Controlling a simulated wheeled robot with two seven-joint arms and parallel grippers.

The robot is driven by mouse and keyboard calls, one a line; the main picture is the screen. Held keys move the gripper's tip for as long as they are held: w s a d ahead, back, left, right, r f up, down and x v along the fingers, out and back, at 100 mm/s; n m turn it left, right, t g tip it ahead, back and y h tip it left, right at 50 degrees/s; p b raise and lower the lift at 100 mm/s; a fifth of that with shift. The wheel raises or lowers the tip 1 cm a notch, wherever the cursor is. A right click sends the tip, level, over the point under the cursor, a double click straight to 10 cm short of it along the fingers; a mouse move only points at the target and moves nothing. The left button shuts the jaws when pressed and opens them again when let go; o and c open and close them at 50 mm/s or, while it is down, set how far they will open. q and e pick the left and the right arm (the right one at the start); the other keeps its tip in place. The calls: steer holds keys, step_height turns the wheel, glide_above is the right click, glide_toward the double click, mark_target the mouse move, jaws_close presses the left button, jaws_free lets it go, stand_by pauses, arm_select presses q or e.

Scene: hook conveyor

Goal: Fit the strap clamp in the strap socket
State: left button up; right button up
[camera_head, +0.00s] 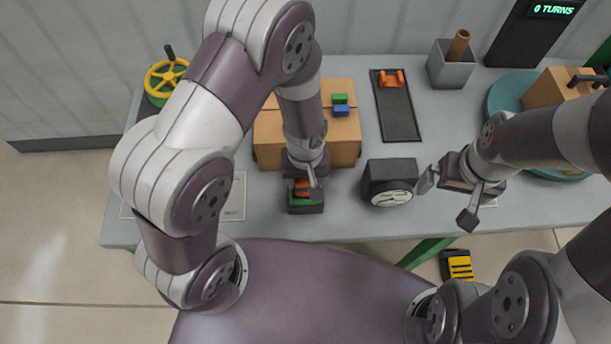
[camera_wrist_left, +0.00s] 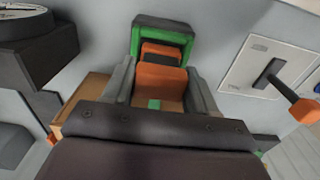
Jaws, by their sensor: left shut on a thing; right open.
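An orange piece, which I take as the strap clamp (camera_wrist_left: 160,82), sits between the fingers of my left gripper (camera_head: 304,182). It shows as a small orange patch in the head view (camera_head: 301,188). My left gripper is shut on it, pointing down at the table's front. A dark block with a green frame, which I take as the strap socket (camera_head: 305,208), stands right under the gripper. In the left wrist view the green frame (camera_wrist_left: 165,27) surrounds the clamp's far end; I cannot tell how deep it sits. My right gripper (camera_head: 447,200) is open and empty beside the gauge.
A cardboard box (camera_head: 268,140) with green and blue blocks stands behind my left gripper. A black gauge box (camera_head: 390,180) stands right of the socket. A dark tray (camera_head: 398,115) holds another orange piece (camera_head: 391,79). A lever switch plate (camera_wrist_left: 265,62) lies beside the socket.

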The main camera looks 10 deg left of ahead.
arm_select(q)
steer(key=shift+f+b, duration=0.5)
steer(key=shift+f, duration=0.2)
steer(key=o, duration=1.2)
steer(key=shift+r, duration=0.15)
